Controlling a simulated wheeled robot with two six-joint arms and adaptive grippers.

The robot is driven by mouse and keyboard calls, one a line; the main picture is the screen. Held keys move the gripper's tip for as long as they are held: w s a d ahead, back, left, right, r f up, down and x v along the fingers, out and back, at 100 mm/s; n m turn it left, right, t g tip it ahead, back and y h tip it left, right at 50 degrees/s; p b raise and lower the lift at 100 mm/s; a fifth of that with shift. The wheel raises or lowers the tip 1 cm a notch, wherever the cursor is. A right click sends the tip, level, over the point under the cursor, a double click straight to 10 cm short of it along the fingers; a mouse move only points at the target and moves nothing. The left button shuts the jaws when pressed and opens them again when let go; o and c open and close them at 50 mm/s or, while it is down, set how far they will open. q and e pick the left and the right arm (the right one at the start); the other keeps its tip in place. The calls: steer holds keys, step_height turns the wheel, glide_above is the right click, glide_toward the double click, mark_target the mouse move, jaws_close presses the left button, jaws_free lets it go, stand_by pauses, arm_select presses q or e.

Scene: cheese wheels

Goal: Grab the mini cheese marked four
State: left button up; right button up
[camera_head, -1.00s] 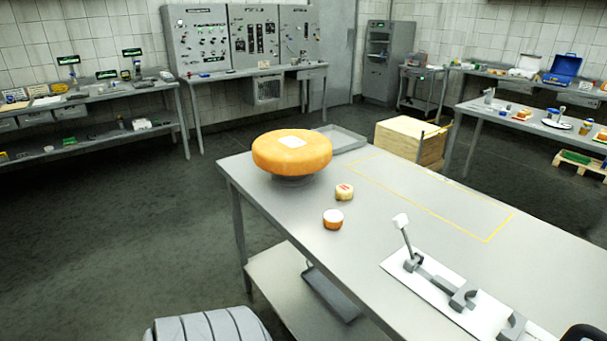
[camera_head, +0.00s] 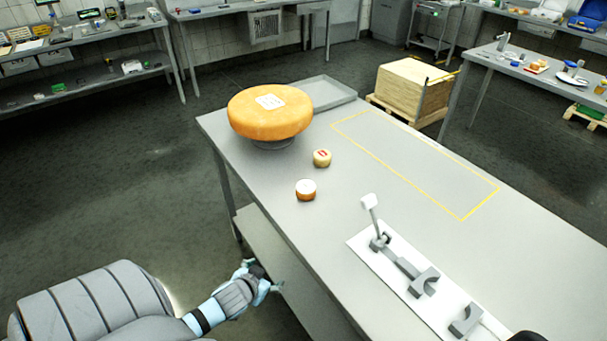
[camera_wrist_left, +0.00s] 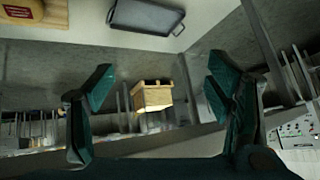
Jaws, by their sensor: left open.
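Two mini cheeses stand on the steel table (camera_head: 400,185) in the head view. One is orange with a white top (camera_head: 306,190); the other is pale yellow with a red mark (camera_head: 322,158), just behind it. Their markings are too small to read. A big orange cheese wheel (camera_head: 268,115) with a white label sits on a low stand behind them. My left gripper (camera_head: 268,280) is low beside the table's left edge, below the tabletop and apart from the cheeses. In the left wrist view its fingers (camera_wrist_left: 160,88) are spread with nothing held. My right gripper is not visible.
A white board with a grey lever fixture (camera_head: 415,280) lies at the table's front. A shallow tray (camera_head: 325,92) is at the far corner. A yellow outline (camera_head: 415,165) marks bare tabletop. A wooden crate (camera_head: 415,90) stands beyond. The tabletop edge and lower shelf flank my left gripper.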

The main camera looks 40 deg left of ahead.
arm_select(q)
steer(key=w+r+t+p, duration=0.2)
steer(key=w+r+t, duration=0.15)
steer(key=r, duration=1.15)
steer(key=t+b, duration=0.1)
steer(key=t, duration=0.1)
glide_toward(302, 191)
steer(key=shift+n, duration=0.3)
steer(key=b+x, duration=0.3)
steer(key=x, duration=0.8)
steer(key=shift+w+b, duration=0.1)
steer(key=shift+b, duration=0.3)
steer(key=shift+c, duration=1)
steer(key=c, duration=1.1)
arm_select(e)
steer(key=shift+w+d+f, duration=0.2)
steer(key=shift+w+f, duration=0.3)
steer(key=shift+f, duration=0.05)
